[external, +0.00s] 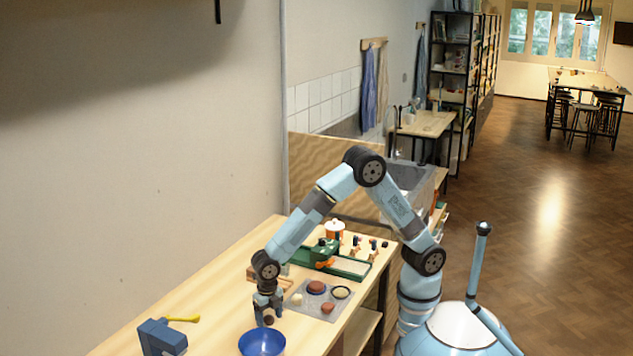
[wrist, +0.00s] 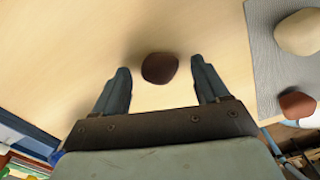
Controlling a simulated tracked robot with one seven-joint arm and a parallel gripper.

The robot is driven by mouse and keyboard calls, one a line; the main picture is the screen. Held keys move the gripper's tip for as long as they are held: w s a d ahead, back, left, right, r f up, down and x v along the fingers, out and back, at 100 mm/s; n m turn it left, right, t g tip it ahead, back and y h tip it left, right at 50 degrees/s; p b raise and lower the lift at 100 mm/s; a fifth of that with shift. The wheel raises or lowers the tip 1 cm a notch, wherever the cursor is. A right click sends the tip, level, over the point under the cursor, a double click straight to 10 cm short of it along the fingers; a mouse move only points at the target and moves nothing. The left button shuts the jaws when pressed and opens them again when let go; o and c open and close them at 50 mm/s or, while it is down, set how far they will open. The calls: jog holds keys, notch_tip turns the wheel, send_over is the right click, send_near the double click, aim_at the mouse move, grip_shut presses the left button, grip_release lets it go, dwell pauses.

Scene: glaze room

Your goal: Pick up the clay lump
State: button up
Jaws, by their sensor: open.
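A dark brown rounded lump (wrist: 159,68), which looks like the clay lump, lies on the bare wooden worktop. In the external view the lump (external: 268,320) shows at the lower end of my arm. My gripper (external: 268,313) points down over it and is open. In the wrist view one finger is on each side of the lump, with a gap on both sides. I cannot tell how far the fingertips are above the wood.
A blue bowl (external: 262,343) stands close in front. A blue block-shaped tool (external: 162,338) stands left.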

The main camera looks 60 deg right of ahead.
jog(key=shift+f, duration=0.25)
jog(key=shift+c, duration=0.3)
jog(key=c, duration=1.1)
